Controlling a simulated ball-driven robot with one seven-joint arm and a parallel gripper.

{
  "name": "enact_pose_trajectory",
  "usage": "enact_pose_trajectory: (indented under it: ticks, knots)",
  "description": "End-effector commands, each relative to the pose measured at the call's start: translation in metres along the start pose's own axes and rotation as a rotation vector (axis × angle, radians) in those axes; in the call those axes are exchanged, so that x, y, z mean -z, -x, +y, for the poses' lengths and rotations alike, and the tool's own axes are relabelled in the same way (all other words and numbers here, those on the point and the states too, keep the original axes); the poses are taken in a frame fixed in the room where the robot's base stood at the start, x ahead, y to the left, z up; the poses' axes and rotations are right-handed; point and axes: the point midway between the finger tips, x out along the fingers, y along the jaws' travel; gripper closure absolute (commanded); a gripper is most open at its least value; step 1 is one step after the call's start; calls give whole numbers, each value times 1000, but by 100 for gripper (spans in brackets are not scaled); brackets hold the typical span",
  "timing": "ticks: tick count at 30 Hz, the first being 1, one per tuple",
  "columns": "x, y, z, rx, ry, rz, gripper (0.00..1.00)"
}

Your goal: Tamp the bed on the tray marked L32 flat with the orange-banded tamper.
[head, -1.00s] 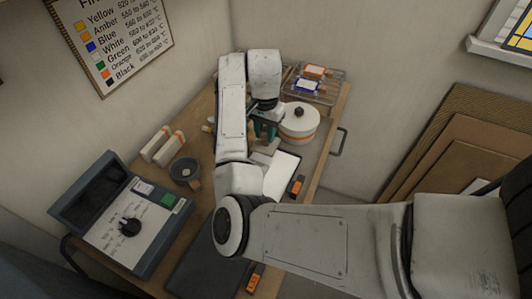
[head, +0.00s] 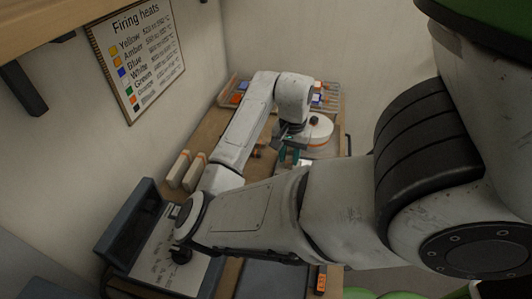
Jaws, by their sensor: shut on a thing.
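I cannot identify the orange-banded tamper for sure. No tray marked L32 is readable; my arm covers much of the bench. A pale patch (head: 304,162) shows just right of my fingers, too small to tell what it is. A round white lidded pot (head: 318,144) with an orange band and dark knob stands right behind my gripper.
Two cream blocks (head: 180,168) with orange bands stand left of my arm. Wire racks with coloured labels (head: 322,86) lie at the back. A firing-heats board (head: 137,55) hangs on the wall.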

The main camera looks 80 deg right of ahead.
Motion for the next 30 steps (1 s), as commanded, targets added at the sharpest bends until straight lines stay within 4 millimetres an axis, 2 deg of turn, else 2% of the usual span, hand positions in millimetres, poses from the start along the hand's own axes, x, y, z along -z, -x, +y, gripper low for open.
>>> enact_pose_trajectory:
  ticks: [5,18,30]
  knots:
    - [0,-6,7,-1,-9,0,95]
    - [0,-50,6,0,-7,0,95]
    - [0,-50,6,-1,-7,0,95]
